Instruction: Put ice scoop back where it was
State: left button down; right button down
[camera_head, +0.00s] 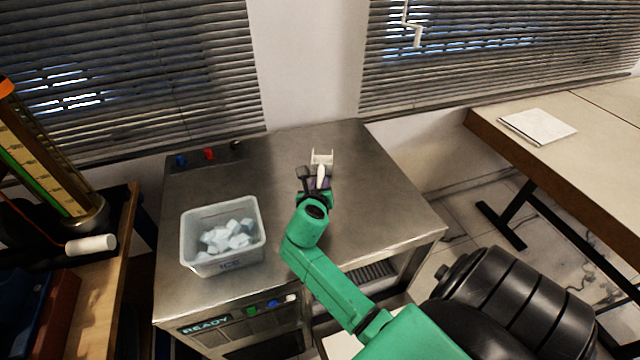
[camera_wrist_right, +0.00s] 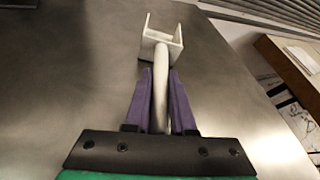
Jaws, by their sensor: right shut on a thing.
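The white ice scoop (camera_head: 322,157) is at the back of the metal counter top, its squared, open-ended head pointing toward the wall. It also shows in the right wrist view (camera_wrist_right: 162,42), with its handle running back between my purple fingers. My right gripper (camera_head: 316,180) is shut on the scoop's handle. I cannot tell whether the scoop touches the counter or hangs just above it. A translucent bin (camera_head: 193,228) marked ICE, with several pale ice cubes (camera_head: 228,236) in it, stands on the counter to the left. My left gripper is not in view.
The metal machine top (camera_head: 370,165) is clear around the scoop and to the right. Red and blue knobs (camera_head: 209,154) sit at its back left. A wooden bench (camera_head: 122,235) with a gauge stands left; a table (camera_head: 590,165) with a paper pad (camera_head: 537,126) stands right.

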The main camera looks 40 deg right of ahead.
jog(key=c, duration=0.8)
grip_release()
jog(key=shift+f, duration=0.1)
jog(key=shift+o, duration=0.2)
jog(key=v, duration=1.2)
